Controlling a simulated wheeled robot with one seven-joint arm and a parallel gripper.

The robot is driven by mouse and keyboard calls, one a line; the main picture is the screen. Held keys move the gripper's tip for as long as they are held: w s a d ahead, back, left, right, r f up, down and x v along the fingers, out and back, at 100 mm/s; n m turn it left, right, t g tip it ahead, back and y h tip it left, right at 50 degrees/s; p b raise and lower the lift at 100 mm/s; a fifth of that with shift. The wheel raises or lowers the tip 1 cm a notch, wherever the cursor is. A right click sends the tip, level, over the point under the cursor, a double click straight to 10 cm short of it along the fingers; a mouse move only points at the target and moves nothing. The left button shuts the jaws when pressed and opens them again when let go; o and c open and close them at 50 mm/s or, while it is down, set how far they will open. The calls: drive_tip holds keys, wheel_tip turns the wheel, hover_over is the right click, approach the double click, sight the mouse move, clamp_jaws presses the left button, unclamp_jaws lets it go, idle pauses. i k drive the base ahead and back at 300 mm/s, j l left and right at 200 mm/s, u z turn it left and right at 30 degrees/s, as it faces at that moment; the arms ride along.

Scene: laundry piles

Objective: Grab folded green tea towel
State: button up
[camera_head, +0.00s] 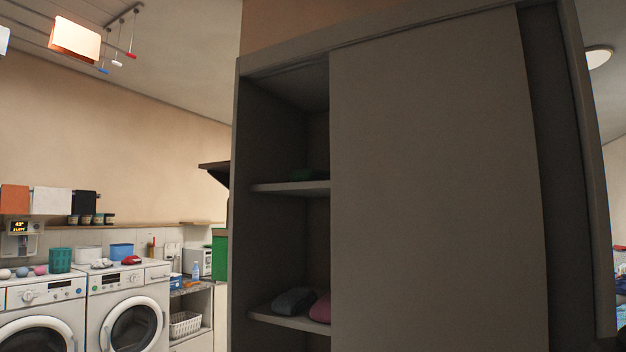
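A dark green folded cloth (311,174) lies on the upper shelf (290,188) inside the cabinet, close to the edge of the sliding door. It is small and in shadow, so I cannot tell if it is the tea towel. My gripper is not in this view.
A tall grey cabinet (430,190) fills the middle and right; its left bay is open. A lower shelf (280,318) holds a dark grey folded cloth (293,300) and a pink one (321,308). Washing machines (130,310) stand at the left.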

sight(309, 174)
drive_tip(key=i+j+u, duration=0.15)
drive_tip(key=u, duration=0.35)
drive_tip(key=i+j+u, duration=0.2)
drive_tip(key=u, duration=0.3)
drive_tip(key=i+j+u, duration=0.1)
drive_tip(key=u, duration=0.4)
drive_tip(key=i+j+z, duration=0.1)
drive_tip(key=i, duration=0.2)
drive_tip(key=i+j+z, duration=0.1)
drive_tip(key=i, duration=0.25)
